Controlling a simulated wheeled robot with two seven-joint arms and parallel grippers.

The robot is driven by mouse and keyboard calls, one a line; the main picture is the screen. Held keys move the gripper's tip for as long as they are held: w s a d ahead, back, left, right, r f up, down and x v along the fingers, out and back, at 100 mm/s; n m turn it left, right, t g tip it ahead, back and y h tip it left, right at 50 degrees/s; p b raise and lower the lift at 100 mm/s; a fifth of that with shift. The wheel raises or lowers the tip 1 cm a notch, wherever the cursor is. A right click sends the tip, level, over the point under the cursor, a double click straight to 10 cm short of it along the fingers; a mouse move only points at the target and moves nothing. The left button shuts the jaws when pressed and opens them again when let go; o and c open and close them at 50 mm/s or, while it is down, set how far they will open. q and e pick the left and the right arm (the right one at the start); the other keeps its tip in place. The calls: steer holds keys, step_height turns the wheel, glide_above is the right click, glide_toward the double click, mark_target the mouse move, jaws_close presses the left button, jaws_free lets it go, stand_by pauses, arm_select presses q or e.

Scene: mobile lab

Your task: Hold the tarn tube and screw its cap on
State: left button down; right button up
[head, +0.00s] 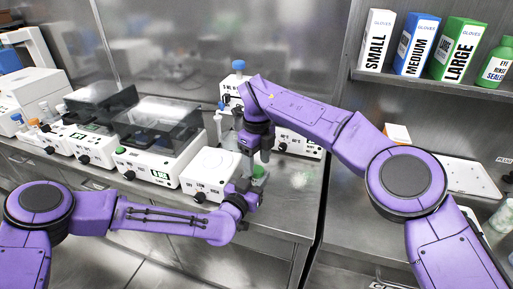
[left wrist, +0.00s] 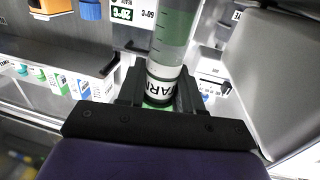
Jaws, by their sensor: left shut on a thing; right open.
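My left gripper (head: 252,185) is shut on the tarn tube, in front of the white machines. In the left wrist view the tube (left wrist: 168,50) is clear, with a grey-green section and a white label reading "TAR". The left fingers (left wrist: 158,100) close around its labelled end. Green shows between them, and a green top (head: 259,171) shows in the head view; I cannot tell whether this is the cap, nor whether it is seated. My right gripper (head: 257,153) points down just above that green top, open; its fingertips are partly hidden by its own body.
A white knobbed machine (head: 210,170) stands just left of the grippers. The steel counter (head: 290,205) is bare to the right. Glove boxes (head: 415,45) stand on a shelf.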

steer(key=shift+f, duration=0.85)
steer(key=c, duration=1.1)
steer(key=m, duration=0.3)
steer(key=shift+m, duration=0.3)
steer(key=o, duration=1.2)
